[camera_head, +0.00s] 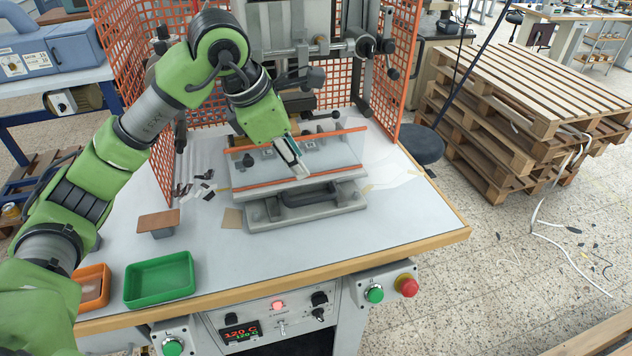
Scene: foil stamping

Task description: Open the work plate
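The work plate (338,158) is a pale, see-through panel with orange strips along its front and back edges. It lies roughly level over the grey base (258,213) of the stamping machine. A dark handle (310,196) shows at the front of the base. My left gripper (292,160) points down over the middle of the plate, behind the front orange strip. Its grey fingers look close together, but I cannot tell whether they are open or touch the plate. The gripper hides part of the plate. My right gripper is not in view.
Orange mesh guards (402,62) stand left and right of the machine. A green tray (160,280), an orange tray (95,285) and a small brown block (158,221) sit at the table's front left. The front right tabletop is clear. Wooden pallets (520,100) stand to the right.

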